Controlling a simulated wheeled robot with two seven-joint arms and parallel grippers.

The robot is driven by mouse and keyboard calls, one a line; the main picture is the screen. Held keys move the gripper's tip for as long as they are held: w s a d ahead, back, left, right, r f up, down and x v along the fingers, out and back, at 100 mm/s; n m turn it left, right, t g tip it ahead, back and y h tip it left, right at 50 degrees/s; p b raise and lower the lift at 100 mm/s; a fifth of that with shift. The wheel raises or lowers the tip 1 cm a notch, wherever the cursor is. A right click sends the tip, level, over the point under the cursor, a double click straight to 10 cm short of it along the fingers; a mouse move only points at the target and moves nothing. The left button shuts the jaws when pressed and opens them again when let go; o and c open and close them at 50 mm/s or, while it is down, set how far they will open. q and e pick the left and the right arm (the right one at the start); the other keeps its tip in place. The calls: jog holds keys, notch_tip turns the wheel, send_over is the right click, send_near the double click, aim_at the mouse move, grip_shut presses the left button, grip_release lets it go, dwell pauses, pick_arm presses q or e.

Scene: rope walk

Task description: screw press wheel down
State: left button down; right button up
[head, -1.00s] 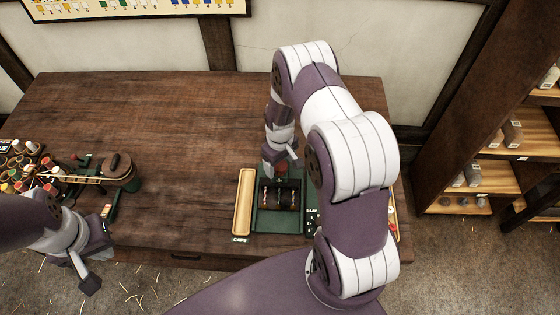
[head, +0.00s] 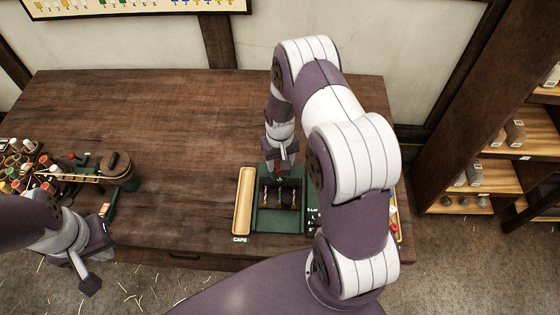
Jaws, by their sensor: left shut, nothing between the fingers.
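A green press-like frame (head: 278,225) stands near the front of the bench, with dark upright slots and thin coloured pieces in it. A small reddish-brown part shows at its back, mostly hidden by my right gripper (head: 282,163); I cannot tell if it is the press wheel. My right gripper points down just over the back of the frame. Its fingers are too small to tell open from shut, or whether they touch anything. My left gripper (head: 88,284) is shut and empty, out in front of the bench at the lower left.
A long pale wooden tray (head: 243,200) labelled CAPS stands left of the frame. A green device with a round dark top (head: 117,168) and several coloured spools (head: 22,165) are at the left. Shelves (head: 490,178) stand at the right. The bench's middle and back (head: 160,120) are clear.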

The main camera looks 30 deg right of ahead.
jog(key=m+b, duration=0.1)
jog(key=m, duration=0.5)
jog(key=m+b, duration=0.1)
jog(key=m, duration=0.5)
jog(key=shift+m+b, duration=0.3)
jog(key=shift+m, duration=0.1)
jog(key=m, duration=0.6)
jog(key=shift+r+b, duration=0.1)
jog(key=shift+b, duration=0.3)
jog(key=m, duration=0.6)
jog(key=shift+w+m+b, duration=0.1)
jog(key=shift+m+b, duration=0.2)
jog(key=o, duration=1)
jog(key=shift+o, duration=0.2)
